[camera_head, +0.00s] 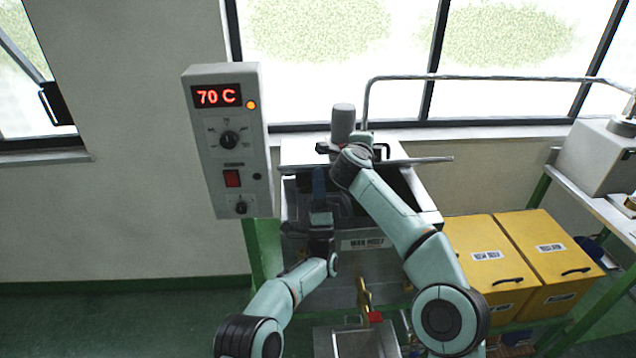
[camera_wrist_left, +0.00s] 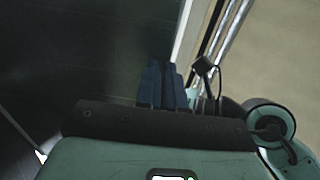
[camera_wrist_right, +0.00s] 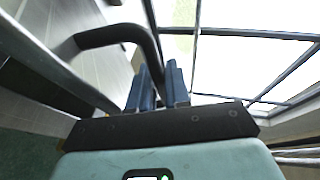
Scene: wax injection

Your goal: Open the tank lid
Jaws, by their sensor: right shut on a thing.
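The steel tank (camera_head: 365,262) stands in the middle of the head view. Its lid (camera_head: 428,160) is raised at an angle, and the dark tank opening (camera_head: 402,187) shows beneath it. My right gripper (camera_wrist_right: 158,78) is shut on the black lid handle (camera_wrist_right: 112,36) in the right wrist view; its fingertips are mostly hidden by my wrist in the head view. My left gripper (camera_head: 319,178) is at the tank's front left, fingers pointing away from me. Its blue fingers look together and empty in the left wrist view (camera_wrist_left: 162,82).
A control box (camera_head: 228,140) reading 70 C hangs left of the tank. Yellow bins (camera_head: 485,257) stand at the right, below a bench with a grey machine (camera_head: 600,158). A metal pipe (camera_head: 490,77) runs behind the tank. A brass tap (camera_head: 364,295) sits on the tank's front.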

